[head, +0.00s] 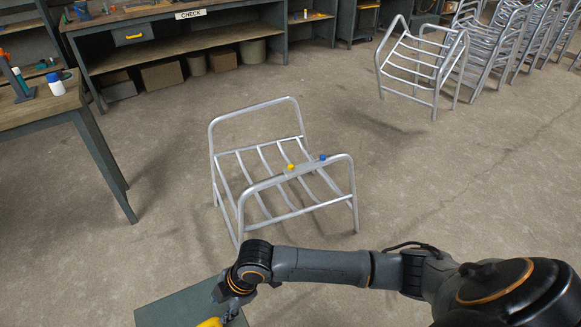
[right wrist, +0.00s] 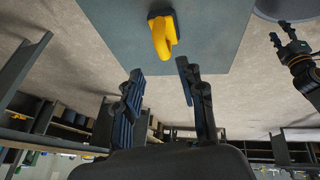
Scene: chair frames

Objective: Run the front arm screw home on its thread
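A silver tubular chair frame (head: 262,184) stands on the floor in the middle of the head view. A yellow screw head (head: 291,167) and a blue one (head: 323,157) sit on its near arm tube; how deep they are is too small to tell. My right gripper (head: 222,296) is over a grey-green work surface (head: 165,312). In the right wrist view its fingers (right wrist: 160,85) are open and empty, pointing toward a yellow tool (right wrist: 162,38) on that surface (right wrist: 215,25), apart from it. My left gripper (right wrist: 281,36) shows small in the wrist view, fingers apart.
A workbench (head: 38,108) with a white-and-blue bottle (head: 55,85) stands at the left. A long bench with a CHECK sign (head: 190,14) is at the back. Another chair frame (head: 425,65) and stacked frames (head: 500,40) stand back right. The floor around the middle frame is clear.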

